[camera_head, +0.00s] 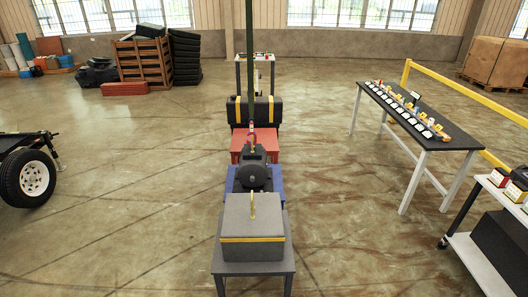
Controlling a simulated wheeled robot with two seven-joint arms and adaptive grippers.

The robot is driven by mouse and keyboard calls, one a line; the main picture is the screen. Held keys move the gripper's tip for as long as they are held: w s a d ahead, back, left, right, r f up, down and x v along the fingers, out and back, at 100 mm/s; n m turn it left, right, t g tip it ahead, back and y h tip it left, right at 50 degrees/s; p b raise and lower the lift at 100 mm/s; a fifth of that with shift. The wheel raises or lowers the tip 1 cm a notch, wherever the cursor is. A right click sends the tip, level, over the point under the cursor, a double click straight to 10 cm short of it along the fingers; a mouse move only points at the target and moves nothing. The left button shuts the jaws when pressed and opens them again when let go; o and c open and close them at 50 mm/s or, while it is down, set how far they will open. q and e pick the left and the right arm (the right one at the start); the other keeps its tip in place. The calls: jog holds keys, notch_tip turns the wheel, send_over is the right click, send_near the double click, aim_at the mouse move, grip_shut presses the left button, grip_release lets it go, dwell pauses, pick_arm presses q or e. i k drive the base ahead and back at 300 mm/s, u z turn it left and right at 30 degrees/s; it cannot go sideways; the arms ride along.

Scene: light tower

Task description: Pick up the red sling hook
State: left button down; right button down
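A dark green vertical strap or pole (249,55) comes down from the top edge at the centre. A small yellow hook or ring (253,138) shows near its lower end, above a dark rounded machine (254,173). A tiny reddish spot shows beside that yellow piece. It is too small to tell whether this is the red sling hook, and I cannot make out a red hook clearly anywhere. Neither of my grippers is in view.
A grey block with a yellow band (237,222) sits on a grey table (252,268) in front. Behind stand a blue table (231,187) and a red table (239,140). A black table (450,133) and cart (478,262) are right.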

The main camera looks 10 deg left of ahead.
aim_at(252, 132)
jog(key=z, duration=0.7)
jog(key=i, duration=1.4)
jog(key=z, duration=0.35)
jog(key=i, duration=1)
jog(key=u, duration=1.05)
jog(key=i, duration=0.85)
jog(key=u, duration=0.6)
